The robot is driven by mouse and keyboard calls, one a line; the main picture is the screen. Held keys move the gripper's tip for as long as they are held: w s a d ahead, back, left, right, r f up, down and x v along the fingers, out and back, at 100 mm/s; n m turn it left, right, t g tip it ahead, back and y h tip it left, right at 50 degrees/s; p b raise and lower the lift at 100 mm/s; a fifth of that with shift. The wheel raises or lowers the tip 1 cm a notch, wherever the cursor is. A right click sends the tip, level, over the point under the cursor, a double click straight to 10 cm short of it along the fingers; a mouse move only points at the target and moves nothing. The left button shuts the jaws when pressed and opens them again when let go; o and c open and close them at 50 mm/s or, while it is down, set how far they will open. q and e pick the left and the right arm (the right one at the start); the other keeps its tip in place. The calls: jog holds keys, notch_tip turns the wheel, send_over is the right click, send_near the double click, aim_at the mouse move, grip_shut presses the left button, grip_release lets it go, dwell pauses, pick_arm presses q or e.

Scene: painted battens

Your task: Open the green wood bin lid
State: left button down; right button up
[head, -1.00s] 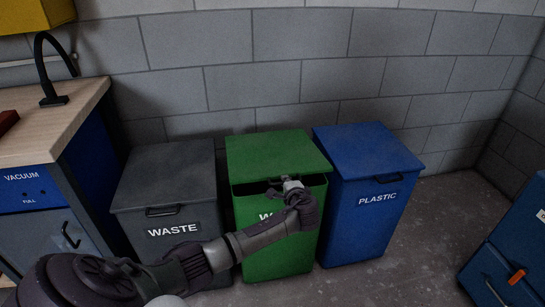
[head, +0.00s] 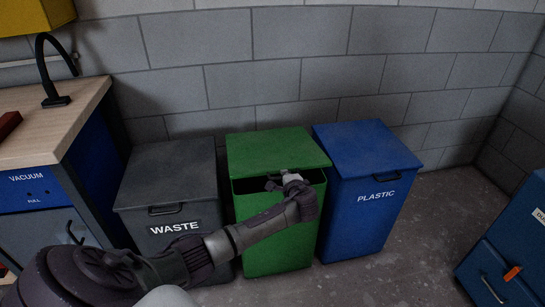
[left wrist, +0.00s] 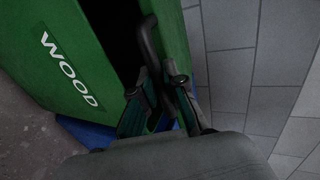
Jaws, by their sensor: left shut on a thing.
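The green wood bin (head: 275,258) stands between two other bins. Its green lid (head: 270,148) is slightly raised at the front, with a dark gap below its front edge. My left gripper (head: 272,184) is at the lid's front edge, and my forearm covers the bin's label. In the left wrist view, the WOOD label shows on the bin front (left wrist: 40,45), beside the dark gap and the lid (left wrist: 174,38). The dark lid handle (left wrist: 148,38) runs down between the fingers of my left gripper (left wrist: 163,88), which is shut on it. My right gripper is not in view.
The grey waste bin (head: 170,178) stands at the left and the blue plastic bin (head: 365,148) at the right, both closed. A wood-topped workbench (head: 50,125) is at far left, a blue cabinet (head: 510,235) at far right. A block wall (head: 300,60) rises behind.

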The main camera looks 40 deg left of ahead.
pick_arm(q)
notch_tip(320, 180, up, 8)
jog(key=w+a+g+h+p, duration=0.1)
jog(key=a+p, duration=0.1)
jog(key=p, duration=0.7)
jog(key=shift+w, duration=0.3)
jog(key=shift+f, duration=0.15)
notch_tip(320, 180, up, 7)
jog(key=w+a+g+h+p, duration=0.1)
jog(key=w+a+p, duration=0.1)
jog(key=p, duration=0.5)
jog(key=shift+w+a+h, duration=0.25)
jog(key=shift+a+h, duration=0.05)
jog(key=shift+a, duration=0.15)
